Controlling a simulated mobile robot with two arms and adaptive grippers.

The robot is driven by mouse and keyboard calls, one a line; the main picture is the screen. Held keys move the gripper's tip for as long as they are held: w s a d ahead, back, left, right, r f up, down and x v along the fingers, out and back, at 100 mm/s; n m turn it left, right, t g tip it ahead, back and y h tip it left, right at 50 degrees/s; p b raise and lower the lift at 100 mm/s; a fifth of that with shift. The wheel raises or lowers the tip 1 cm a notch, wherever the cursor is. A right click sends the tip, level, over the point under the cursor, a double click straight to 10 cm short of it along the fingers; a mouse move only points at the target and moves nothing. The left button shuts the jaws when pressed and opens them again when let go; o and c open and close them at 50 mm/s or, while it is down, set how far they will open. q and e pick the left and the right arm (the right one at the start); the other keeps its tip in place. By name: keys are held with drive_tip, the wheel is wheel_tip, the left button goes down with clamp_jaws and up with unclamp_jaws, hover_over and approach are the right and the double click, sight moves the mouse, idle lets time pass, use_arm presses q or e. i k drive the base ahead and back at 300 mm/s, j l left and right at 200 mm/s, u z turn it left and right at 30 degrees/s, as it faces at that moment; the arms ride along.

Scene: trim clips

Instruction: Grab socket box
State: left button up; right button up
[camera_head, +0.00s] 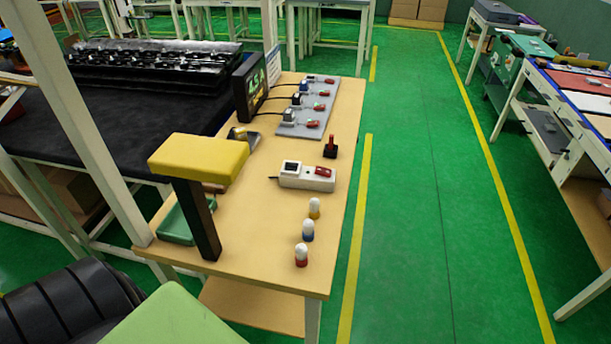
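A white box (292,178) with a dark socket-like face and a red switch lies on the wooden table, near the middle of its top. It looks like the socket box. It lies flat, with clear tabletop around it. Neither of my grippers shows in the head view, so nothing is seen touching the box.
A small red-and-black part (330,149) stands behind the box. A grey board (303,124) with several plugs and a dark display (250,87) are farther back. A yellow block (198,156) on a dark post rises at left.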

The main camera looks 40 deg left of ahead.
sight(292, 174)
drive_tip(key=u, duration=0.5)
drive_tip(key=i+l+u, duration=0.15)
drive_tip(key=u, duration=0.3)
drive_tip(key=i+l+u, duration=0.1)
drive_tip(key=u, duration=0.35)
drive_tip(key=l+u, duration=0.4)
drive_tip(key=i+l+u, duration=0.1)
drive_tip(key=l+u, duration=0.15)
drive_tip(key=u, duration=0.2)
